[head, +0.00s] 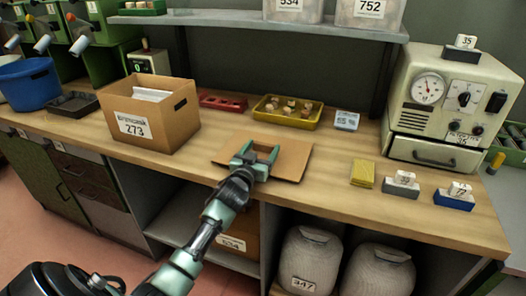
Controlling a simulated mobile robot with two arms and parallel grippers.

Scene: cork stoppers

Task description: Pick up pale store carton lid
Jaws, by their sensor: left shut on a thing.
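The pale store carton lid (295,157) is a flat, light brown cardboard piece at the front middle of the wooden bench. My left gripper (256,151) reaches over its front edge from below and is shut on it. The fingers and wrist hide part of the lid's middle and front. I cannot tell whether the lid lies flat on the bench or is slightly raised. My right gripper is not in view.
An open carton (165,124) labelled 273 stands to the left with white contents. A yellow tray (262,116) of corks and a red rack (222,103) sit behind the lid. A yellow sponge-like block (362,174) and a metering machine (440,110) are to the right.

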